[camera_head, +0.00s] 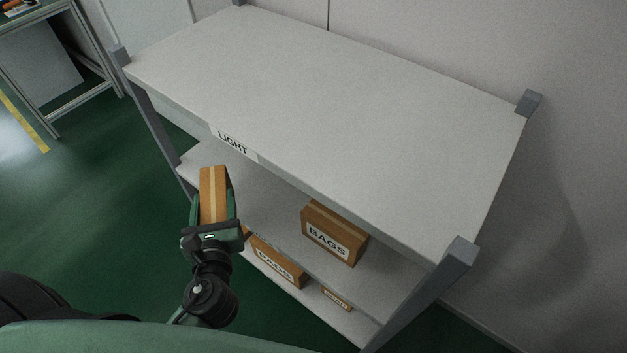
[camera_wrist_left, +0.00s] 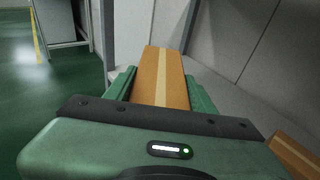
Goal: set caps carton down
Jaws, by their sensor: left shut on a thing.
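The carton (camera_head: 213,190) is a brown box with a pale tape strip, held in my left gripper (camera_head: 213,212). In the left wrist view the carton (camera_wrist_left: 161,75) sits between the two green fingers of my left gripper (camera_wrist_left: 160,92), which is shut on it. No label on it shows in either view, so I cannot read whether it says caps. In the head view it is at the left front of the shelf unit, by the middle shelf (camera_head: 265,188). I cannot tell whether it touches that shelf. My right gripper is not in view.
The top shelf (camera_head: 330,110), marked LIGHT, is empty. A lower shelf holds another labelled carton (camera_head: 277,262) and a small box (camera_head: 336,299). Grey posts (camera_head: 455,262) stand at the corners.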

